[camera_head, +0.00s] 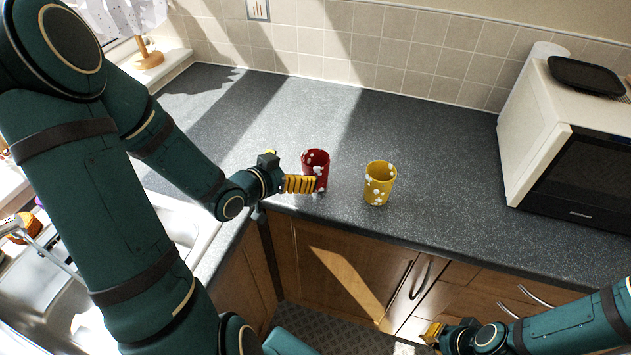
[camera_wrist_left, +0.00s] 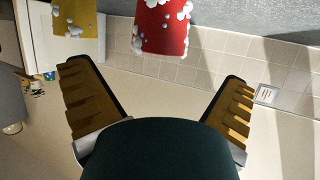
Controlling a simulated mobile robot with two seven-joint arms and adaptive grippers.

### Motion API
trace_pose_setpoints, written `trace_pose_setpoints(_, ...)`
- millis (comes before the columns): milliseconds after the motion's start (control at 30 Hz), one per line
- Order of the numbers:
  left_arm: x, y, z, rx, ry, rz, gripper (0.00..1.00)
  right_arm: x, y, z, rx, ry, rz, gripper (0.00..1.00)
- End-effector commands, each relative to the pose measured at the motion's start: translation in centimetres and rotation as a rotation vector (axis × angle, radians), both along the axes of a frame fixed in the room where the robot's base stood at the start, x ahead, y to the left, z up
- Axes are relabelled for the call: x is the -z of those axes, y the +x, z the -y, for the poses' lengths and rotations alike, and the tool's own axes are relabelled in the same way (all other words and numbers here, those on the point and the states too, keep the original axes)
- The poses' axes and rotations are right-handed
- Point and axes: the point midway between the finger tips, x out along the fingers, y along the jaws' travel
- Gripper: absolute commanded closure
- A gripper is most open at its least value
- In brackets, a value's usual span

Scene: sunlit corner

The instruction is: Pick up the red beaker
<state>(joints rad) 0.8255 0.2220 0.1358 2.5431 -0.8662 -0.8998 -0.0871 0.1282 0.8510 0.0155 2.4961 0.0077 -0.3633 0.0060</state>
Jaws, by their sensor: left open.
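The red beaker (camera_head: 317,160) with white blobs stands upright on the grey counter. It also shows at the top middle of the left wrist view (camera_wrist_left: 163,27), ahead of the fingers and in line with the gap between them. My left gripper (camera_head: 301,182) is open and empty, at the left of the beaker. One yellow finger covers part of the beaker's lower left side in the head view; whether it touches cannot be told. The left wrist view shows both fingers spread wide (camera_wrist_left: 157,84). My right gripper (camera_head: 434,333) is low at the right, in front of the cabinets; its opening is unclear.
A yellow beaker (camera_head: 380,184) with white blobs stands to the right of the red one, and in the left wrist view (camera_wrist_left: 75,20). A microwave (camera_head: 535,140) with a black tray (camera_head: 588,75) on top is at the right. A sink (camera_head: 196,222) is at the left.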

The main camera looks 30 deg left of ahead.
Motion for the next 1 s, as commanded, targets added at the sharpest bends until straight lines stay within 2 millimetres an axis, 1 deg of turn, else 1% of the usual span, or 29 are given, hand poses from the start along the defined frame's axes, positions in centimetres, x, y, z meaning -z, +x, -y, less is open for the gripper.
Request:
trace_pose_setpoints(33, 0.5, 0.3, 0.1, 0.001, 0.002, 0.001, 0.0, 0.9, -0.1, 0.0, -0.002, -0.001, -0.002, 1.0)
trace_pose_setpoints(133, 0.9, 1.8, 0.4, 0.003, 0.0, 0.001, 0.0, 1.1, -0.3, 0.0, -0.004, 0.0, -0.005, 1.0)
trace_pose_setpoints(367, 1.3, 3.1, 0.6, 0.002, 0.0, 0.001, 0.0, 1.5, -0.4, -0.1, -0.008, 0.002, -0.009, 1.0)
trace_pose_setpoints(533, 2.4, 5.2, 1.1, 0.002, -0.002, 0.001, 0.0, 2.4, -0.7, -0.1, -0.012, 0.003, -0.014, 1.0)
trace_pose_setpoints(700, 3.0, 7.1, 1.3, 0.002, -0.001, 0.001, 0.0, 2.9, -0.8, -0.2, -0.016, 0.005, -0.018, 1.0)
trace_pose_setpoints(800, 3.0, 7.4, 1.4, 0.0, 0.0, 0.0, 0.0, 2.9, -0.9, -0.2, -0.016, 0.005, -0.019, 1.0)
trace_pose_setpoints(1000, 3.0, 7.4, 1.4, 0.0, 0.0, 0.0, 0.0, 2.9, -0.9, -0.2, -0.017, 0.005, -0.02, 1.0)
